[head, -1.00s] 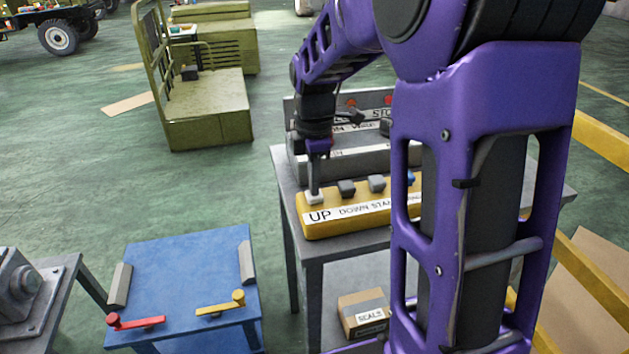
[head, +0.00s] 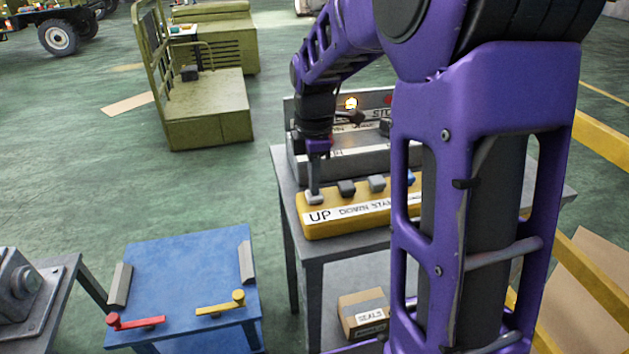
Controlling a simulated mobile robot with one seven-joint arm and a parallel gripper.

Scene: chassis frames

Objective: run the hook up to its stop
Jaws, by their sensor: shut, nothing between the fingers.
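A yellow pendant box (head: 345,226) lies on a grey table. Its front label reads "UP" at the left, with more words to the right that are hard to read. I do not see the hook.
The grey table (head: 312,250) carries the box and panel; a cardboard box (head: 363,314) is beneath it. A blue table (head: 185,280) with a red handle (head: 135,321) and a yellow handle (head: 221,305) stands at left.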

